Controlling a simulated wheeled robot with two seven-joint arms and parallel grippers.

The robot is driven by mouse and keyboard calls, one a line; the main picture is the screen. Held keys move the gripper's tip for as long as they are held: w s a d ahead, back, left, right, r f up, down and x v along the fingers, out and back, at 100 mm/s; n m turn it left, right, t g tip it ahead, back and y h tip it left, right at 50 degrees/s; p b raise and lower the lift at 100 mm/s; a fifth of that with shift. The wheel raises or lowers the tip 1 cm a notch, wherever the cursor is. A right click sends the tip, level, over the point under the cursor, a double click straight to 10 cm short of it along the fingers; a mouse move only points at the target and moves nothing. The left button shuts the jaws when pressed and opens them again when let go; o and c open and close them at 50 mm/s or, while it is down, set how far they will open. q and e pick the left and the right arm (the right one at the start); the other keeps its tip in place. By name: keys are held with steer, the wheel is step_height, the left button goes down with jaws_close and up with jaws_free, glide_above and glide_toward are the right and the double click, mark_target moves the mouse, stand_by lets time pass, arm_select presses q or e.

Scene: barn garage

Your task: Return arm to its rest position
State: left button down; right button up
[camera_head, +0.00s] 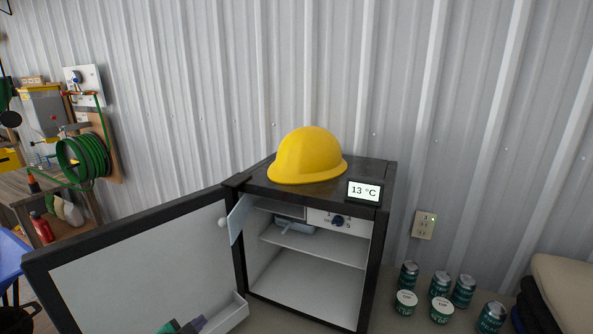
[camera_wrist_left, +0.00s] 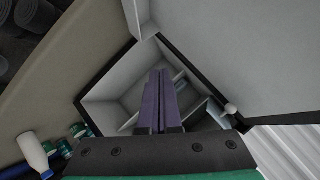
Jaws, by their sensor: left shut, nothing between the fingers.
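My left gripper (camera_head: 199,322) shows at the bottom edge of the head view, in front of the open fridge door's inner side. In the left wrist view its two purple fingers (camera_wrist_left: 160,75) are together, with nothing between them. They point toward the open mini fridge (camera_head: 375,260), whose pale interior also shows in the left wrist view (camera_wrist_left: 110,112). In the head view the gripper is left of the cabinet opening. Most of my left arm is out of view. My right gripper is in neither view.
The black-framed fridge door (camera_head: 130,262) stands wide open to the left. A small inner flap (camera_head: 241,217) is also open. A yellow hard hat (camera_head: 306,156) and a 13 °C display (camera_head: 364,191) sit on top. Several green cans and tubs stand right of the fridge.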

arm_select(q)
steer(key=s+d+f+n+g, duration=0.1)
steer(key=s+f+n+g, duration=0.3)
steer(key=s, duration=0.6)
steer(key=s+f+n+g, duration=0.4)
steer(key=s, duration=0.7)
step_height(320, 180, down, 26)
steer(key=s+g+b, duration=0.1)
steer(key=s+b, duration=0.1)
steer(key=s+a+f+g+b, duration=0.1)
steer(key=s+a+f, duration=0.2)
steer(key=s+f, duration=1.1)
steer(key=shift+s+f+m+y, duration=0.3)
steer(key=shift+s+f, duration=0.1)
steer(key=shift+s, duration=0.75)
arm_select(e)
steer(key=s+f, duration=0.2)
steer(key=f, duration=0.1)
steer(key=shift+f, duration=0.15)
